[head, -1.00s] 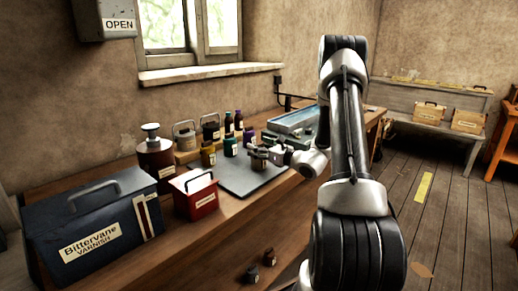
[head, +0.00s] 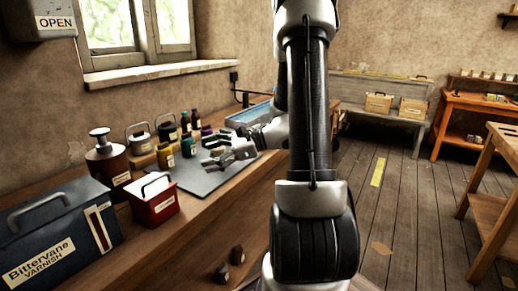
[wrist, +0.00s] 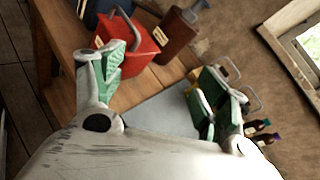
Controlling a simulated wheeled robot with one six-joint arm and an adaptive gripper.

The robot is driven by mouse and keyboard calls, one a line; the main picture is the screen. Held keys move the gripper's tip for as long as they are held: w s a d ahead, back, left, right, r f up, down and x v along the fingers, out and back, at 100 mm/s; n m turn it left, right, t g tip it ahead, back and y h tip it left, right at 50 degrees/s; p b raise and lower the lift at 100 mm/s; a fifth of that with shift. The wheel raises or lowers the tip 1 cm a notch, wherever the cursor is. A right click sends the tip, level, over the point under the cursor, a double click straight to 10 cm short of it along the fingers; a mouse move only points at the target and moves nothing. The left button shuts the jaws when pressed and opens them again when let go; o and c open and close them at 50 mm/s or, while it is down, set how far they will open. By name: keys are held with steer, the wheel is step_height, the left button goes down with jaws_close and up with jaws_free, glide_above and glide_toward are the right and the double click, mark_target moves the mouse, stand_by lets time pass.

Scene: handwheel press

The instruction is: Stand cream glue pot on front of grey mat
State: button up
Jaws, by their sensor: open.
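The cream glue pot (head: 139,139), with a raised handle, stands at the back of the bench behind the grey mat (head: 203,181). In the wrist view its top and handle (wrist: 231,68) seem to show past the right finger, which hides most of its body. My gripper (head: 212,157) is open and empty above the mat, with its fingers pointing left. In the wrist view the open gripper (wrist: 160,62) has green-padded fingers wide apart, with the mat (wrist: 165,112) below. The front of the mat looks bare.
A dark handled pot (head: 168,132) and small bottles stand behind. A red box (head: 153,203), brown bottle (head: 109,165) and dark blue case (head: 55,235) fill the left.

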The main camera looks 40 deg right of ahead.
steer(key=s+a+r+n+g+h, duration=0.2)
steer(key=s+a+n+g+h, duration=0.15)
steer(key=s+n, duration=0.35)
steer(key=s+a+r+n+g+h, duration=0.2)
steer(key=s+n+g, duration=0.25)
steer(key=s, duration=0.55)
steer(key=s+d+r+n+t+h, duration=0.3)
steer(key=s+d+r+n+h, duration=0.2)
steer(key=d+n, duration=0.3)
steer(key=shift+n+t+h, duration=0.3)
steer(key=shift+n+h, duration=0.45)
steer(key=shift+h, duration=0.1)
steer(key=shift+d, duration=0.15)
